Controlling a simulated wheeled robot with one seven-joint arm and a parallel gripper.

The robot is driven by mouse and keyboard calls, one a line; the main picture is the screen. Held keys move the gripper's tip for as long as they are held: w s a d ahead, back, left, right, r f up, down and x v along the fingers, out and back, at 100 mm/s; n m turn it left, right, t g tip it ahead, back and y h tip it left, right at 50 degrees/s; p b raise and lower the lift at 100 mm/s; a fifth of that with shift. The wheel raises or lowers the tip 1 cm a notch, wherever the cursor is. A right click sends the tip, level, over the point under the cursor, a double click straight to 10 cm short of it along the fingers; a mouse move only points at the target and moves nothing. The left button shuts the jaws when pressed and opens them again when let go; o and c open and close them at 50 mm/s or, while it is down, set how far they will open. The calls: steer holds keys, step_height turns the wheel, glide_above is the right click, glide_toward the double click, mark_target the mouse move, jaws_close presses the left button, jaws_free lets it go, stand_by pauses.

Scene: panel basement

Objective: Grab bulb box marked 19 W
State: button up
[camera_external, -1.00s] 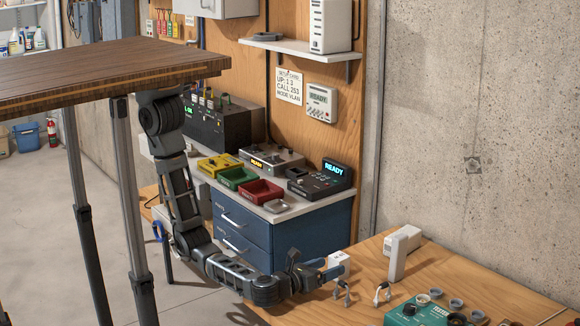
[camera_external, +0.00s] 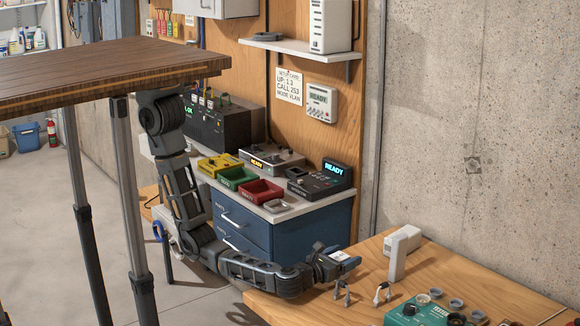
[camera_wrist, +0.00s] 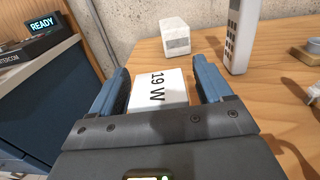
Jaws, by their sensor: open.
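The white bulb box (camera_wrist: 160,90) marked 19 W lies between the two blue fingers in the wrist view, its label turned sideways to me. My gripper (camera_wrist: 163,78) is open, with a finger on each side of the box; I cannot tell whether either finger touches it. In the external view my gripper (camera_external: 336,266) is at the near left part of the wooden table (camera_external: 440,270), around the box (camera_external: 340,256), which is mostly hidden there by the fingers.
Another white box (camera_wrist: 175,37) stands farther back, near the concrete wall. Blue drawers (camera_external: 265,225) are to the left.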

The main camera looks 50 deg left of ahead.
steer(key=shift+w, duration=0.1)
steer(key=c, duration=1)
steer(key=shift+c, duration=0.2)
